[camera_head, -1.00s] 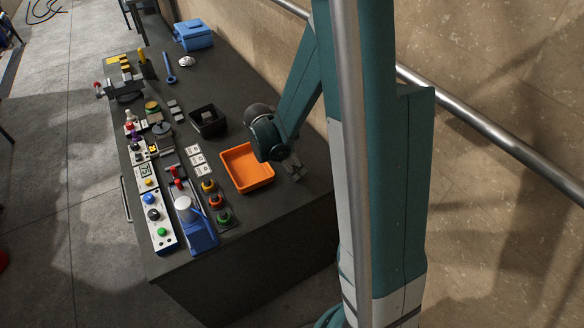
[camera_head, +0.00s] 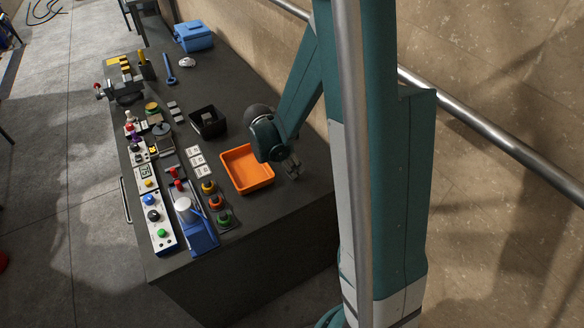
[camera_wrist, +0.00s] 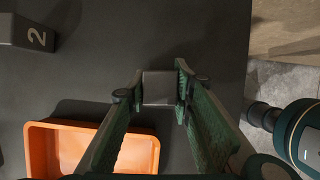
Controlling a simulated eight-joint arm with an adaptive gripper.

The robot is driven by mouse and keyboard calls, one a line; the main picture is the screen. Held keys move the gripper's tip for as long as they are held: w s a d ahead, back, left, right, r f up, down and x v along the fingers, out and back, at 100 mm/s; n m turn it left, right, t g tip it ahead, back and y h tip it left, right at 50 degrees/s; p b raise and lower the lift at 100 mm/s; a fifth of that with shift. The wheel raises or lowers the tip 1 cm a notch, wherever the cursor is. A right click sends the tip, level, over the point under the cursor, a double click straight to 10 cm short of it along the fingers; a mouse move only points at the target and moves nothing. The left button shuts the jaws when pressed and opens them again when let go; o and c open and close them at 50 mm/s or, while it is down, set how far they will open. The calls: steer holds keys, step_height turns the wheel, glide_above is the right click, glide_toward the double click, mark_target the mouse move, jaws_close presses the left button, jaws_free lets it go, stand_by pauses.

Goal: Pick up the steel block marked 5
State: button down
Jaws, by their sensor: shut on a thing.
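In the wrist view, a plain grey block (camera_wrist: 159,88) sits between the two green fingers of my gripper (camera_wrist: 159,91). The fingers are shut on its left and right sides. No number shows on the face in view, so I cannot tell whether it is the block marked 5. I cannot tell whether it rests on the table or is just above it. In the head view, my gripper (camera_head: 291,168) is low over the dark table, just right of the orange tray. The block is too small to make out there.
The orange tray (camera_wrist: 40,145) is close at the lower left in the wrist view. A black bin (camera_head: 221,130) stands behind the tray in the head view. The table's edge is near on the right.

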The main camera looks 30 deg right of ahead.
steer(key=shift+r+p, duration=0.35)
steer(key=shift+r, duration=4.55)
steer(key=shift+a, duration=0.1)
